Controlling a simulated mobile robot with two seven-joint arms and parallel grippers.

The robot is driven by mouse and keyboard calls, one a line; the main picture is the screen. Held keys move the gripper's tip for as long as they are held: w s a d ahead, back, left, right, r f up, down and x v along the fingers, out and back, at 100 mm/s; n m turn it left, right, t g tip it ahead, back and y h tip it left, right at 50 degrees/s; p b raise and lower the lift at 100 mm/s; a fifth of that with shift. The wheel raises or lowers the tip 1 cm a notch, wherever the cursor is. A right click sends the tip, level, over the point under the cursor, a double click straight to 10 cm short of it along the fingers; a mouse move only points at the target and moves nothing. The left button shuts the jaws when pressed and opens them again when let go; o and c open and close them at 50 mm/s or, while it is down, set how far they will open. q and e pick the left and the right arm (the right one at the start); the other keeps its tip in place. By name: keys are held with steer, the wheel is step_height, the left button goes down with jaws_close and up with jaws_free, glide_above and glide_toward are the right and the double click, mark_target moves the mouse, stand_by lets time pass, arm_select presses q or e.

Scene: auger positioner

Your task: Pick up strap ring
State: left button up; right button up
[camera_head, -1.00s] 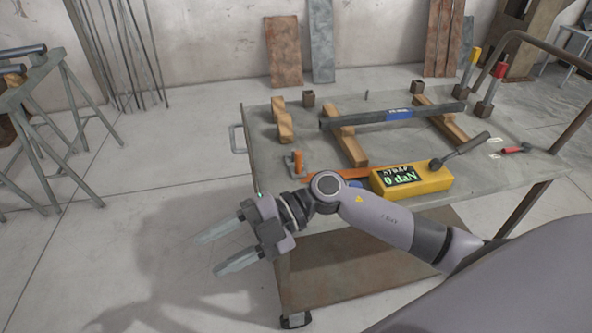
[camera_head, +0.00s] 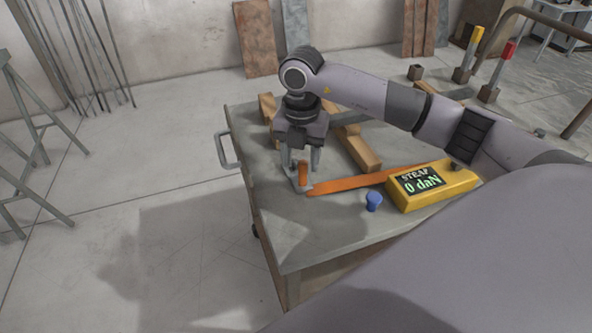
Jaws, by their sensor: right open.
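The strap ring (camera_head: 302,175) is a small upright orange piece on a grey base, near the left end of the orange strap (camera_head: 345,182) on the cart top. My right gripper (camera_head: 301,168) points down over it from above. Its two fingers are apart, one on each side of the orange piece in the picture. I cannot tell whether either finger touches it. The gripper and fingers partly hide the ring's upper part and surroundings. My left gripper is not in view.
A yellow box (camera_head: 436,186) reading "STRAP 0 daN" sits at the strap's right end. A blue knob-like piece (camera_head: 374,201) stands in front of the strap. Wooden blocks (camera_head: 362,153) lie behind. The grey cart top (camera_head: 300,232) is clear at the front left.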

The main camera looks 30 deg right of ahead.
mark_target(302, 184)
steer(key=f, duration=0.5)
steer(key=shift+d+f, duration=0.35)
steer(key=shift+w, duration=0.1)
jaws_close()
